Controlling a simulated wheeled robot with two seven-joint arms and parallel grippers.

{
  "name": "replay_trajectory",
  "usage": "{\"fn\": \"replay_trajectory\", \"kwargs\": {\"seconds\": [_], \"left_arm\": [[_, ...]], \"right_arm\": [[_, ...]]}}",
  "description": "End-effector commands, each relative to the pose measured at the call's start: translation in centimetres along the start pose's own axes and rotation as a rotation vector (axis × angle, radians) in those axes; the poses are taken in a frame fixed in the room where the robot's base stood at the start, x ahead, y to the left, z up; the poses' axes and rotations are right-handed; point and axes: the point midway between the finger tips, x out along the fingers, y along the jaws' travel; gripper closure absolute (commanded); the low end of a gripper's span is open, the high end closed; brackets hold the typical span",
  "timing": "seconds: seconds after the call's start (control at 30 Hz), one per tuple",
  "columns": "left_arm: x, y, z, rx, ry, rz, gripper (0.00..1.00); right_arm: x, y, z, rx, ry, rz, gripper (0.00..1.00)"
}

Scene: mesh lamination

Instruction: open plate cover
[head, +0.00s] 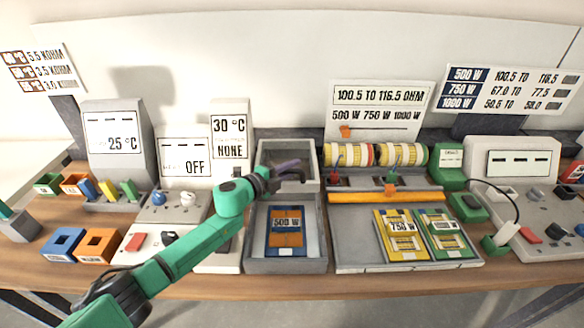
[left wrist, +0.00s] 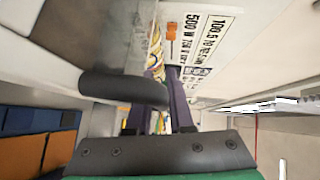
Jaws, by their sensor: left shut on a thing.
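The plate cover (head: 267,150) is a grey frame at the back of a grey box (head: 285,265). It stands raised, and the box's front opening is uncovered. A blue and orange card marked 500 W (head: 286,222) lies inside the box. My left gripper (head: 290,168) is in front of the cover, with dark purple fingers. In the left wrist view, a dark rounded handle (left wrist: 122,88) lies at the fingers (left wrist: 160,105), and the gripper is shut on it. The fingers hide part of the cover in the head view. My right gripper is not in view.
To the right stands a grey fixture with yellow rolls (head: 400,154), an orange bar (head: 385,197) and yellow (head: 400,235) and green (head: 447,233) cards. Left are a 30 °C display (head: 230,135), a red switch (head: 136,242) and blue (head: 64,244) and orange (head: 98,244) bins.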

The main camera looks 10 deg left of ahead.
Motion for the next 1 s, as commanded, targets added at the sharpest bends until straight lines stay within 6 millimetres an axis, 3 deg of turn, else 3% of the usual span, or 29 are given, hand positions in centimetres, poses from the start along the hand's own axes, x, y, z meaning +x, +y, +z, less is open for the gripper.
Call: {"fn": "replay_trajectory", "kwargs": {"seconds": [0.23, 0.27, 0.67, 1.0], "left_arm": [[0.0, 0.1, 0.0, 0.001, 0.000, 0.002, 1.00], [0.0, 0.1, 0.0, 0.001, 0.000, 0.002, 0.69], [-0.5, 0.2, 0.1, 0.000, -0.001, 0.002, 0.68], [-6.2, 0.4, 0.0, 0.003, 0.001, 0.006, 0.68]], "right_arm": [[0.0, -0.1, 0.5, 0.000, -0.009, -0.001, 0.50], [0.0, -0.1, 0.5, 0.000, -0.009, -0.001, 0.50], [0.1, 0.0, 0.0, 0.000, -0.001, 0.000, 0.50], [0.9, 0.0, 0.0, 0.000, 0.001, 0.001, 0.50]]}}
